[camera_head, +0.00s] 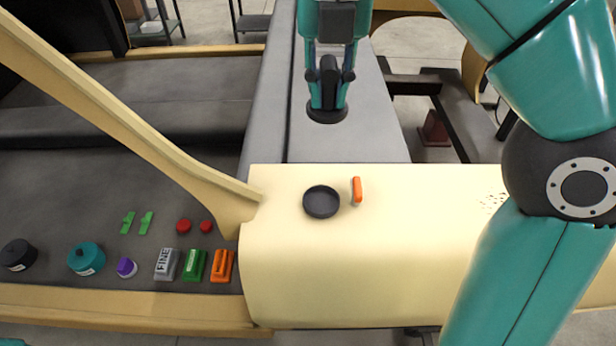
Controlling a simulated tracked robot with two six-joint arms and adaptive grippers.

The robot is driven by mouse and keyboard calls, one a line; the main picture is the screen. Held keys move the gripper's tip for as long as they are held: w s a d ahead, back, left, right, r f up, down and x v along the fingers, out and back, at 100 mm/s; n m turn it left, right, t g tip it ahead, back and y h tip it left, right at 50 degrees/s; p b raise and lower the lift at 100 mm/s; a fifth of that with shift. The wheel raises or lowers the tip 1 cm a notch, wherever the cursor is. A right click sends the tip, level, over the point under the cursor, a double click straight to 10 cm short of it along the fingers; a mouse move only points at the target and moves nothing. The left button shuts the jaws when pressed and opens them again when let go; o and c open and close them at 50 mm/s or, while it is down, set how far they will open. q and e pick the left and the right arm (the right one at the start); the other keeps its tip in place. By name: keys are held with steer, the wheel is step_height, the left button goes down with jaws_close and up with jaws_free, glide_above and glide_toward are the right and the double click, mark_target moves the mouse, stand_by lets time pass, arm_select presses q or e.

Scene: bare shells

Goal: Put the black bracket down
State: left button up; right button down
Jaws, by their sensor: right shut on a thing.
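My right gripper (328,100) hangs down at the top middle, over the grey surface (375,135) behind the cream panel. It is shut on a dark piece between its teal fingers, which I take to be the black bracket (329,82); the fingers hide part of it. A dark round shape (326,116) shows right under the fingertips. I cannot tell whether it is part of the held piece, or whether the piece touches the surface. My left gripper is not in view.
The cream panel (400,270) carries a black round dish (321,202) and an orange-topped piece (357,190). A sloping cream beam (120,115) crosses the left. Green clips (146,222), red caps (183,226), coloured blocks (194,265) and round pots (86,258) lie lower left.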

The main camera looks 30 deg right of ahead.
steer(key=shift+w+f+b, duration=0.2)
steer(key=shift+f+b, duration=0.05)
steer(key=shift+f, duration=0.25)
steer(key=shift+w+f+b, duration=0.2)
steer(key=shift+f+b, duration=0.05)
steer(key=shift+f, duration=0.25)
steer(key=f+b, duration=0.2)
steer(key=f, duration=0.4)
steer(key=f+b, duration=0.1)
steer(key=f, duration=0.6)
steer(key=shift+s+d+f+b, duration=0.1)
steer(key=shift+s+f+b, duration=0.1)
steer(key=shift+b, duration=0.15)
steer(key=shift+f+b, duration=0.3)
steer(key=shift+f, duration=1.95)
steer(key=shift+s+f, duration=0.1)
steer(key=shift+f, duration=0.15)
steer(key=c, duration=1.1)
jaws_free()
steer(key=shift+o, duration=0.2)
